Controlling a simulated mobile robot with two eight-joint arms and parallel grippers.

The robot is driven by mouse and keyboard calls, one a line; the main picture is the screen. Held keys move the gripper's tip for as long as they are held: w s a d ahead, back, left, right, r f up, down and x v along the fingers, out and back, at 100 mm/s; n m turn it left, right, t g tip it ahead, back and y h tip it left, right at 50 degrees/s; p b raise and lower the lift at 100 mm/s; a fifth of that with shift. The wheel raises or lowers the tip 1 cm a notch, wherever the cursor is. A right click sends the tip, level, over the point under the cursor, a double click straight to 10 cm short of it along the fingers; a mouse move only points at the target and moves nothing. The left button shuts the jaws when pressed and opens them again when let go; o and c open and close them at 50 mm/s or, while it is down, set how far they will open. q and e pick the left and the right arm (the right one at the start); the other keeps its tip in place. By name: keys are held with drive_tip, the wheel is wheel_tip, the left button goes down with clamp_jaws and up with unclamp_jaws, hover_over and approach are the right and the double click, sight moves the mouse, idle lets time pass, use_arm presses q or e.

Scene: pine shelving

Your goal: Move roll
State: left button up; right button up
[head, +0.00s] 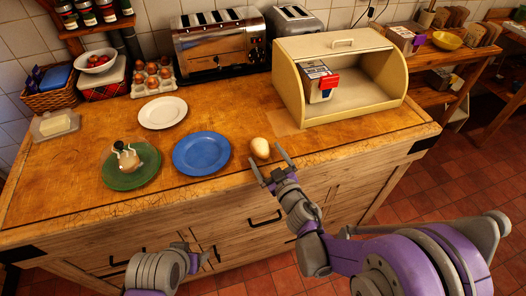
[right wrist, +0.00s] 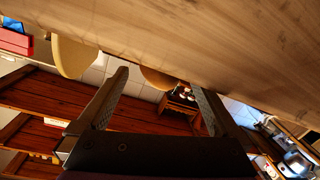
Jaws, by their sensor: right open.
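The roll (head: 260,148) is a small pale, egg-shaped bun on the wooden counter, near its front edge and right of a blue plate. My right gripper (head: 269,158) is open and empty at the counter's front edge, its two fingers pointing toward the roll, one on either side of its near end. In the right wrist view, the open fingers (right wrist: 158,85) show with a tan rounded shape between and beyond them, probably the roll, partly cut off by the wooden surface. My left gripper (head: 193,257) is low in front of the drawers, away from the roll; its jaw opening is unclear.
A blue plate (head: 202,154), a white plate (head: 163,112) and a green plate (head: 131,177) with a small item lie to the left. The open bread bin (head: 288,80) holds a red-and-white box (head: 318,82). A toaster (head: 220,48) stands behind. Bare counter surrounds the roll.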

drive_tip(key=v, duration=0.8)
drive_tip(key=shift+d+b, duration=0.45)
